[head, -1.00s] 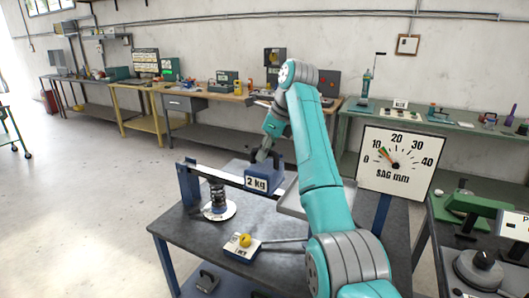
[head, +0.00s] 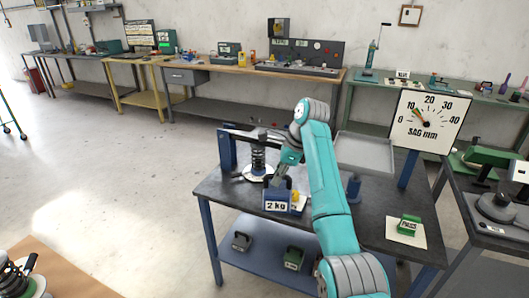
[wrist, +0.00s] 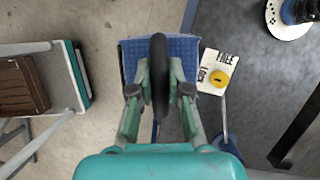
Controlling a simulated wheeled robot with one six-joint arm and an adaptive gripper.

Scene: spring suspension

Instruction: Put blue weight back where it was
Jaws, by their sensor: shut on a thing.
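The blue weight (head: 278,200), marked "2 kg", hangs upright at the front edge of the dark bench (head: 225,188). My gripper (head: 284,176) is shut on its handle. In the wrist view the dark handle (wrist: 159,60) lies between my fingers (wrist: 160,92), with the blue body (wrist: 132,62) below and the floor beside it. The weight overlaps the bench edge in both views. The weight's underside is hidden.
The spring (head: 258,158) and its lever bar (head: 236,132) stand at the bench's back left. A yellow knob (wrist: 219,79) on a "FREE/LOCK" card is close to the weight. A grey tray (head: 365,153) and the sag dial (head: 427,120) are behind my arm. Open floor (head: 120,190) lies left.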

